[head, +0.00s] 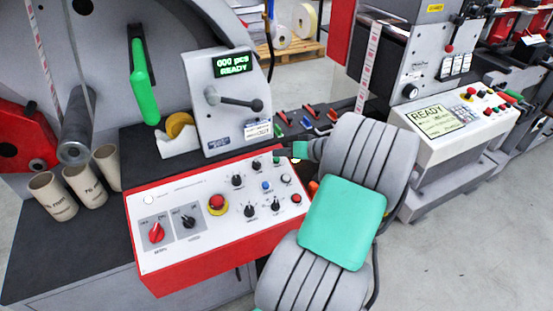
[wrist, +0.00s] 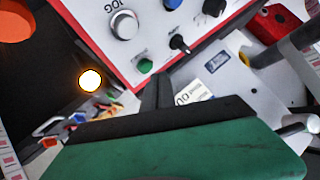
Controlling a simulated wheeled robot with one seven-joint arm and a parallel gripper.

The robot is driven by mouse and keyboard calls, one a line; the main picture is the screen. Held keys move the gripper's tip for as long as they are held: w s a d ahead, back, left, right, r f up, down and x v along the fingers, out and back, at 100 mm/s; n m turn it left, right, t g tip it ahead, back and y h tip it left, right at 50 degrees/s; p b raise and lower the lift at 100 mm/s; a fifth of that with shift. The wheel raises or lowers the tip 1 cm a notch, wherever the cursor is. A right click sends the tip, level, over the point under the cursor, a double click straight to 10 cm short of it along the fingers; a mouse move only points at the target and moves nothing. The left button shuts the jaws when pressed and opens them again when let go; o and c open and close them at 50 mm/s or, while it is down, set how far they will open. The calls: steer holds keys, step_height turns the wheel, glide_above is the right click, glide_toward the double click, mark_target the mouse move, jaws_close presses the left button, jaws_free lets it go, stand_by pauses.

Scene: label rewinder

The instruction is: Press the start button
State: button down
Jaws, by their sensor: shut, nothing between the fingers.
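The red-edged control panel (head: 185,220) has a white face with several knobs and buttons. A small green button (head: 277,160) sits at its upper right corner; its label is too small to read. In the wrist view the green button (wrist: 145,66) is unobstructed, near the panel edge. My gripper (head: 286,153) is shut and empty, just right of the green button in the head view. In the wrist view its dark fingertips (wrist: 158,80) point up close beside the button. I cannot tell whether they touch anything.
A red-and-yellow stop button (head: 217,204) and a red button (head: 296,198) are on the same panel. A lever (head: 235,100) sticks out above it. Several cardboard cores (head: 85,185) stand at left. Tools with coloured handles (head: 310,120) lie behind my gripper.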

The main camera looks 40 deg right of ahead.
steer(key=shift+w+f, duration=0.1)
steer(key=shift+f, duration=0.25)
